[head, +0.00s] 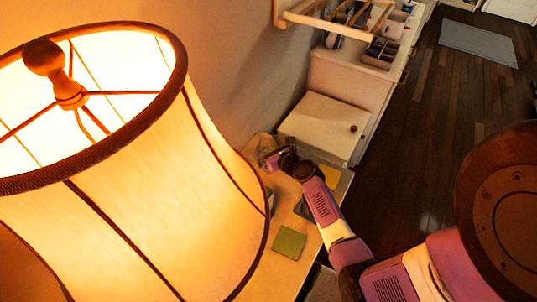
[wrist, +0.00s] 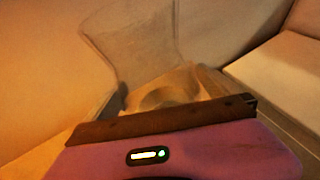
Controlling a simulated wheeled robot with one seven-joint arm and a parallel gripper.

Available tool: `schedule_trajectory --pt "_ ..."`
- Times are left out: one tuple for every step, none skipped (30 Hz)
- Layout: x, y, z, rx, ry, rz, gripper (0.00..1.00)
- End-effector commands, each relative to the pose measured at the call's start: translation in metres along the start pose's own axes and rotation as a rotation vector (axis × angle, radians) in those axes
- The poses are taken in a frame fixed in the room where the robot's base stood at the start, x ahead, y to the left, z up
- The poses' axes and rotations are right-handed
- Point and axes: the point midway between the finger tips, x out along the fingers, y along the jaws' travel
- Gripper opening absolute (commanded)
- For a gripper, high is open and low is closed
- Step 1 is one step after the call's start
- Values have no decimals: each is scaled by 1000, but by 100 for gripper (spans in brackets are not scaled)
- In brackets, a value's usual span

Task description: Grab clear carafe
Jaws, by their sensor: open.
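The clear carafe (wrist: 135,45) stands out faintly in the wrist view, straight ahead of my gripper. It is see-through, with a flared upper part and a narrower middle above a pale rounded lower area. My gripper (head: 273,158) is open at the far end of the wooden table (head: 262,278) in the head view, close to the wall. In the head view the carafe is too faint to make out beside my gripper. I cannot tell whether the fingers touch it.
A large lit lamp (head: 150,190) fills the left of the head view and hides part of the table. A green square (head: 289,243) lies on the table, with a yellow one (head: 329,176) nearer my gripper. A white cabinet (head: 322,122) stands just beyond the table.

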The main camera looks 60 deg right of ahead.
Motion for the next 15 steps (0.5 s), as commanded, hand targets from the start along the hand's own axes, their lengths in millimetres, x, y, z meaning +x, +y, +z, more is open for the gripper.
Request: schedule_trajectory --pt "4 0 0 0 0 0 100" --pt "4 0 0 0 1 1 100" --pt "5 0 0 0 1 0 100" --pt "5 0 0 0 1 0 100" --pt "5 0 0 0 0 0 100" --pt "5 0 0 0 0 0 100" --pt "5 0 0 0 0 0 100" --pt "5 0 0 0 0 0 100" --pt "5 0 0 0 0 0 98" --pt "5 0 0 0 0 0 92" --pt "5 0 0 0 0 0 86" --pt "5 0 0 0 0 0 78" --pt "5 0 0 0 0 0 72" --pt "5 0 0 0 0 0 67" --pt "5 0 0 0 0 0 59"
